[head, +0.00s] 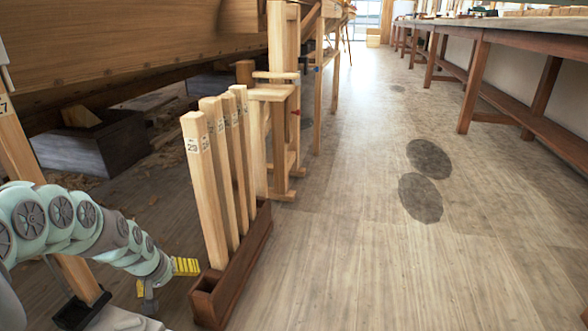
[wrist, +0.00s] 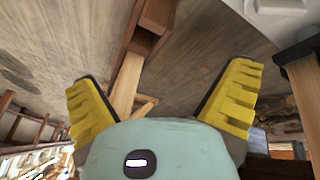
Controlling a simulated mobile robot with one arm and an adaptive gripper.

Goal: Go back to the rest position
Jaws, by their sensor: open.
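My arm reaches in from the left edge of the head view. My gripper (head: 182,267) shows there with a yellow finger, low beside the post rack. In the wrist view my gripper (wrist: 165,95) has its two yellow fingers spread wide. Nothing is held between them. A wooden post (wrist: 126,85) shows in the gap, beyond the fingers and apart from them. Part of the gripper is hidden in the head view behind its own wrist.
Several upright numbered posts (head: 207,190) stand in a brown rack (head: 250,250) on the floor. Another post (head: 78,272) stands in a dark foot at left. The wooden hull (head: 130,45) overhangs the left. A long workbench (head: 480,35) lines the right. The aisle floor (head: 400,260) is clear.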

